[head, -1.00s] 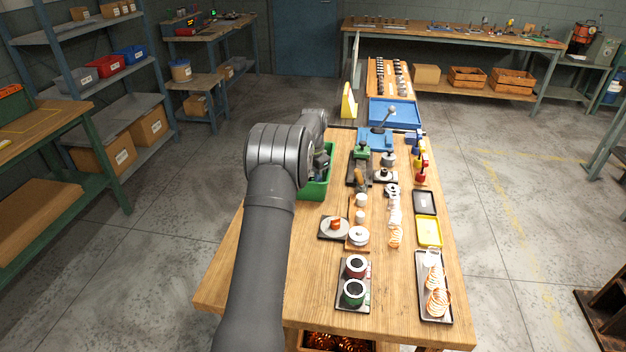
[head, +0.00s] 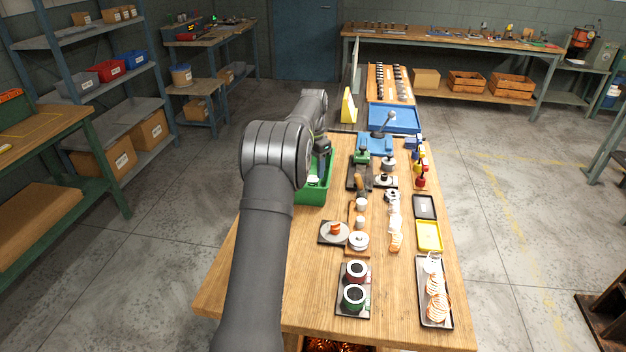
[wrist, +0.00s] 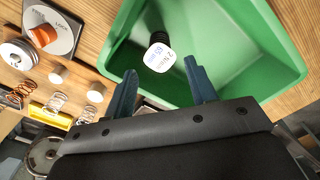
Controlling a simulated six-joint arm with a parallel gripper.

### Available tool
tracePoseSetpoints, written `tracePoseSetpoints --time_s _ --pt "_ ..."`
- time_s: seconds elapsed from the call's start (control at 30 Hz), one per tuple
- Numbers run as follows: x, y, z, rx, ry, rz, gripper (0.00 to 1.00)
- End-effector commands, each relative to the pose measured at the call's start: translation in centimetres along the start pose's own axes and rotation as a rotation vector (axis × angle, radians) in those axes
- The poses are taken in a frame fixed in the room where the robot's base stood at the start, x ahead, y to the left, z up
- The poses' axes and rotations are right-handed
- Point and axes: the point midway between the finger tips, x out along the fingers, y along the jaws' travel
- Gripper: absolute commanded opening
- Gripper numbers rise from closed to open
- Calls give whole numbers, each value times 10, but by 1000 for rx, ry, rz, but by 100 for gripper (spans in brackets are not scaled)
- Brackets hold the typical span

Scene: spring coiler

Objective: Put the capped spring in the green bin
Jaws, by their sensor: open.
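The capped spring (wrist: 160,55) shows a white cap with printed lettering and a dark coil behind it. In the wrist view it lies within the outline of the green bin (wrist: 225,65), just beyond my fingertips and apart from both fingers. I cannot tell whether it touches the bin's floor. My gripper (wrist: 162,70) is open, its two blue-grey fingers spread with nothing between them, over the near part of the bin.
Right of the bin stand a square dial plate (head: 334,232), white round parts (head: 358,241) and a green-handled press (head: 361,156). The wooden bench near the front is partly clear.

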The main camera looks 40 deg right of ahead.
Motion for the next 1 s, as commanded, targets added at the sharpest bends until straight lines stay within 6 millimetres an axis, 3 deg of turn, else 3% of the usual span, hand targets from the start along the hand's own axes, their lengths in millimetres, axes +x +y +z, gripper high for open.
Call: tracePoseSetpoints --time_s 0.2,0.4,0.77,1.0 --pt "-36 0 0 0 1 -1 51" --pt "-48 0 0 0 -1 1 51" --pt "-46 0 0 0 -1 1 51" --pt "-17 0 0 0 -2 2 51"
